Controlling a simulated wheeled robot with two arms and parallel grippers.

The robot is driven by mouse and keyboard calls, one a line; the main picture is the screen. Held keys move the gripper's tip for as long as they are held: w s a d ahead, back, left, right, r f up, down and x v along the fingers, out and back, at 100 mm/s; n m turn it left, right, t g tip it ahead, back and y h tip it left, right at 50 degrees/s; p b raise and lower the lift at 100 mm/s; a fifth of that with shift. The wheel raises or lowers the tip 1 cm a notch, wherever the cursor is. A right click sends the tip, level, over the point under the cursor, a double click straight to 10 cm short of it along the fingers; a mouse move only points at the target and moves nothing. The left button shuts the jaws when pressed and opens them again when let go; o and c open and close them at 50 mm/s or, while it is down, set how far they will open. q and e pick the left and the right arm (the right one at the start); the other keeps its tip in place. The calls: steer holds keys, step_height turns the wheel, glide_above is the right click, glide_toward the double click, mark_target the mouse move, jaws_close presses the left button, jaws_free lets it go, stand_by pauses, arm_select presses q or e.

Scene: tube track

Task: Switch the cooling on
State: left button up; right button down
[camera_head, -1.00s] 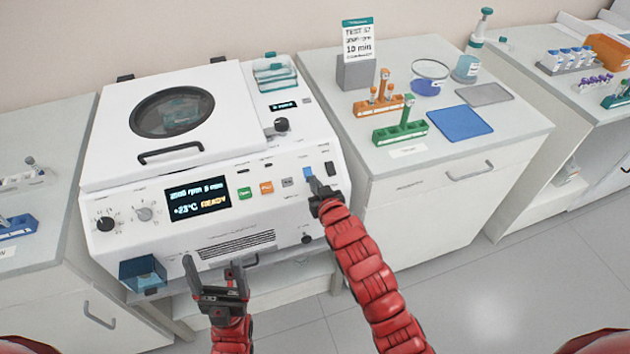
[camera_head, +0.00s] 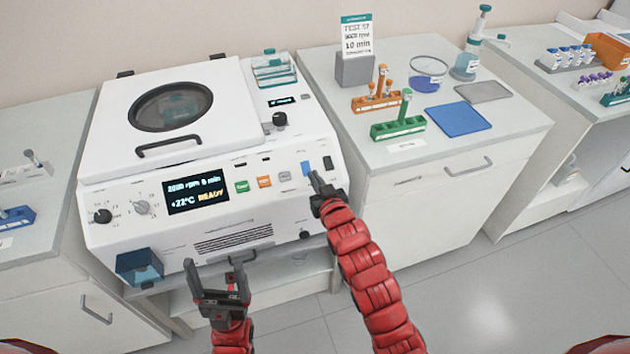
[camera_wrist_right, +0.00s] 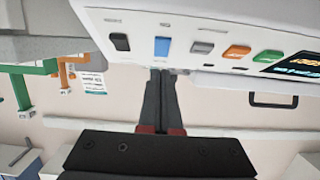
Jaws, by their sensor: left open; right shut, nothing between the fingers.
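The white centrifuge (camera_head: 215,215) stands on the left-hand bench with its lid shut. Its dark display (camera_head: 196,192) appears to read +22°C and READY. A blue rocker switch (camera_head: 306,168) is on the right of the panel; it also shows in the right wrist view (camera_wrist_right: 162,46). My right gripper (camera_head: 316,175) is shut and empty, its tips close by the blue switch. In the right wrist view the fingertips (camera_wrist_right: 161,71) appear just apart from it. My left gripper (camera_head: 215,262) is open and empty below the front of the machine.
A black switch (camera_head: 327,163), a grey button (camera_head: 285,176), an orange button (camera_head: 264,181) and a green button (camera_head: 242,186) share the panel. A blue open box (camera_head: 139,267) juts out at lower left. The right bench holds tube racks (camera_head: 398,128).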

steer(key=f+b+v, duration=0.2)
steer(key=v, duration=0.7)
steer(key=shift+s, duration=0.3)
steer(key=shift+d+r, duration=0.1)
steer(key=shift+d, duration=0.05)
